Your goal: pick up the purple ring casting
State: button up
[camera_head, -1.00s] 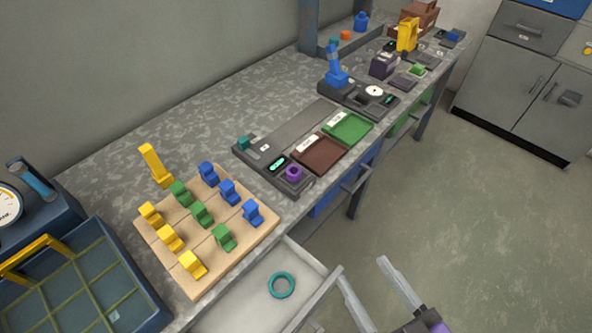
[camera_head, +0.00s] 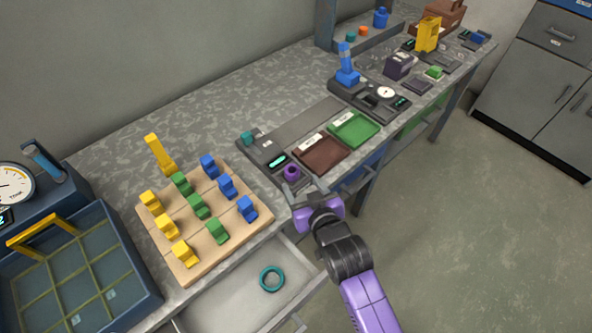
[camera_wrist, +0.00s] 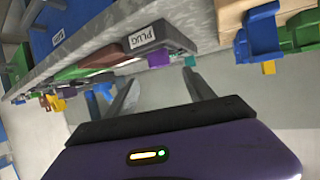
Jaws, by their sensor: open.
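The purple ring casting (camera_head: 292,172) sits upright on the front end of a dark grey station on the bench, beside a small lit display. In the wrist view it shows as a purple block shape (camera_wrist: 158,58) beyond and between the fingertips. My gripper (camera_head: 303,189) is just in front of the casting, near the bench's front edge, apart from it as far as I can tell. In the wrist view my gripper (camera_wrist: 160,80) has its two fingers spread with nothing between them.
A brown tray (camera_head: 321,168) and a green tray (camera_head: 354,142) lie right of the casting. A wooden board (camera_head: 183,276) with several coloured blocks stands left. An open drawer (camera_head: 222,312) with a teal ring (camera_head: 271,279) sticks out below. The floor at right is clear.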

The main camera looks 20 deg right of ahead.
aim_at(291, 168)
jog(key=shift+p+x, duration=0.55)
jog(key=shift+x, duration=3.3)
jog(key=shift+s+f, duration=0.1)
jog(key=shift+c, duration=0.4)
grip_shut()
